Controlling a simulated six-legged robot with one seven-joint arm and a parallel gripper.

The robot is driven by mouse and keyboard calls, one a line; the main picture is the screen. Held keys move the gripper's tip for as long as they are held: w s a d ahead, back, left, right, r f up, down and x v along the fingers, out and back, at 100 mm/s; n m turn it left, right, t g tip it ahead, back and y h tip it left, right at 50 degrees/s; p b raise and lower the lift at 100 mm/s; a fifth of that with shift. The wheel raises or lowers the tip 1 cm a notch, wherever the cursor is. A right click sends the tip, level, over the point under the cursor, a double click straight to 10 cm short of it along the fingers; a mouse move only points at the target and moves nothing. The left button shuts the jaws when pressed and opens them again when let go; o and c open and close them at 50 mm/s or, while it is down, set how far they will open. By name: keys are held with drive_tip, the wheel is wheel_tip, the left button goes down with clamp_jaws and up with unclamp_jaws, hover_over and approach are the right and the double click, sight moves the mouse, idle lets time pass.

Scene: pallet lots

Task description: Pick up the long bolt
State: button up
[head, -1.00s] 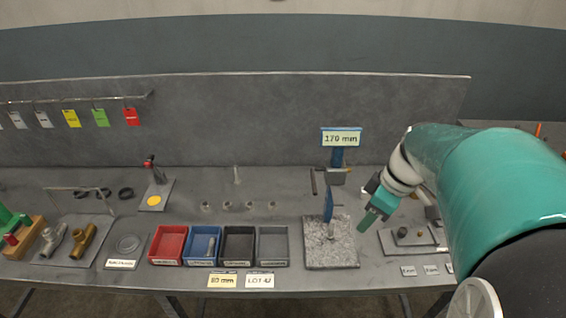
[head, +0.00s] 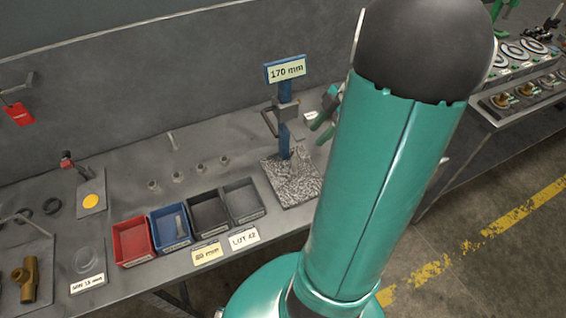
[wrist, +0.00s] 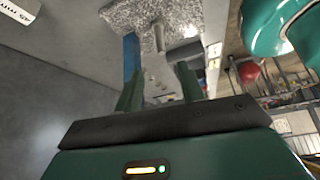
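A tall thin bolt (head: 172,141) stands upright at the back of the bench in the head view. Another bolt-like metal piece (head: 295,162) stands on the speckled granite plate (head: 306,193), beside the blue post (head: 285,120) of the gauge signed 170 mm. I cannot tell which is the long bolt. In the wrist view a metal shank (wrist: 159,38) rises from the granite, beyond my fingers. My gripper (wrist: 158,88) has its two fingers apart with nothing seen held. In the head view it (head: 329,106) is right of the gauge, partly hidden by my arm.
Several short bolts (head: 178,177) stand mid-bench. Red (head: 118,229), blue (head: 153,222), black and grey bins line the front edge; the blue one holds a metal piece (head: 181,226). The gauge post and its grey carriage (head: 287,109) rise close to my gripper.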

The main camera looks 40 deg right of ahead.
sight(294, 163)
drive_tip(key=x, duration=0.7)
drive_tip(key=shift+d+f, duration=0.1)
drive_tip(key=shift+f, duration=0.15)
drive_tip(key=shift+a+f, duration=0.25)
drive_tip(key=shift+f, duration=0.2)
drive_tip(key=x, duration=0.5)
drive_tip(key=shift+f, duration=0.2)
drive_tip(key=shift+c, duration=0.5)
clamp_jaws()
